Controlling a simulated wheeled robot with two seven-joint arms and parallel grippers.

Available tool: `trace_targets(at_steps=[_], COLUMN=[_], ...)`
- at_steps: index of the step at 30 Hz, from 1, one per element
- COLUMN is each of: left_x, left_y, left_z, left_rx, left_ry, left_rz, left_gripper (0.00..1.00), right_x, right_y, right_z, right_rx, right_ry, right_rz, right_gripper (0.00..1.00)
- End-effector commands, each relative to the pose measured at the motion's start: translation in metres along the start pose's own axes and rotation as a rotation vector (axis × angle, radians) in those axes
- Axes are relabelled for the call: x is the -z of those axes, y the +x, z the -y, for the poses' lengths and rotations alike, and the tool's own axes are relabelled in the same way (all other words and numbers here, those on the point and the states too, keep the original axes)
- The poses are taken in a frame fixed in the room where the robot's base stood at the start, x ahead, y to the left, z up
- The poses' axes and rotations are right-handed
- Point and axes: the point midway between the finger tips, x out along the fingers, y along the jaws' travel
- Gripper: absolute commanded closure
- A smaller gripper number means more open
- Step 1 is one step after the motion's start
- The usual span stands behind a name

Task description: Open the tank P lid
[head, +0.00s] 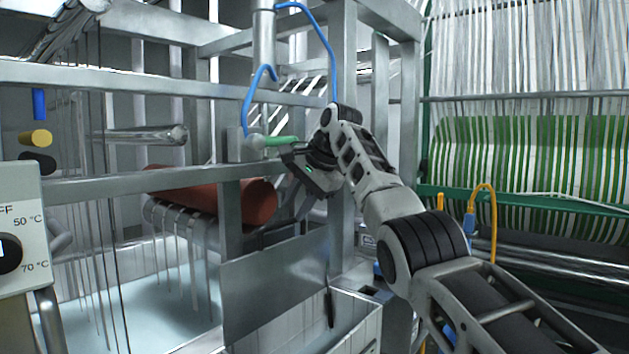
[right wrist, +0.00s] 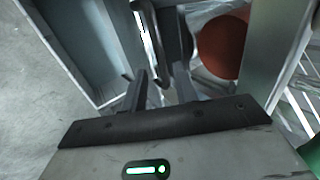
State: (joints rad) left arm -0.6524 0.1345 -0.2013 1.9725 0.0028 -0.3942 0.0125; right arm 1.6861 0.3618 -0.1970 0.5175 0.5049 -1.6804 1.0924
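No lid marked P can be made out. A flat metal panel (head: 275,285) hangs in front of the frame, above a white open box (head: 310,325); I cannot tell whether it is the lid. My right gripper (head: 308,174) is beside the frame post, just below a green handle (head: 282,141) and right of a red-brown roller (head: 255,201). In the right wrist view its two dark fingers (right wrist: 160,85) stand apart with nothing clearly between them. A curved metal piece (right wrist: 153,45) shows beyond them, and the roller (right wrist: 223,47) is to the right. My left gripper is not visible.
A tank with pale liquid (head: 130,310) lies at lower left. Metal beams (head: 130,82) and a cylinder (head: 264,40) with blue hoses (head: 331,55) crowd my right gripper. A temperature dial panel (head: 20,225) is at far left. Green and white webbing (head: 530,150) hangs at right.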

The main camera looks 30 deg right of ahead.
Motion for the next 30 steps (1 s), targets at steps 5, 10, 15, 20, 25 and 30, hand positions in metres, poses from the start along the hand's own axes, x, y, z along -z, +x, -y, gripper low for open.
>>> trace_targets(at_steps=[5,10,15,20,25,30], left_x=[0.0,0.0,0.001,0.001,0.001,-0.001], left_y=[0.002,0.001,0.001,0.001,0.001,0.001], left_z=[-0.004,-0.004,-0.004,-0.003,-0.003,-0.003], left_rx=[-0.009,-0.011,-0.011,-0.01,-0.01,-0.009], left_ry=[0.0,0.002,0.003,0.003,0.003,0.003], left_rz=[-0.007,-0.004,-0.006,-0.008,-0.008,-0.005], left_gripper=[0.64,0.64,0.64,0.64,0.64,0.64], right_x=[0.001,0.0,0.0,0.001,0.001,0.001], right_y=[-0.045,-0.078,-0.094,-0.097,-0.097,-0.097], right_z=[0.0,0.0,0.0,-0.001,-0.001,-0.001], right_rx=[0.004,0.001,-0.001,-0.003,-0.003,-0.002], right_ry=[0.001,0.001,0.001,0.001,0.001,0.001], right_rz=[-0.002,-0.001,0.0,0.0,0.0,0.0], right_gripper=[0.71,0.71,0.71,0.71,0.71,0.71])
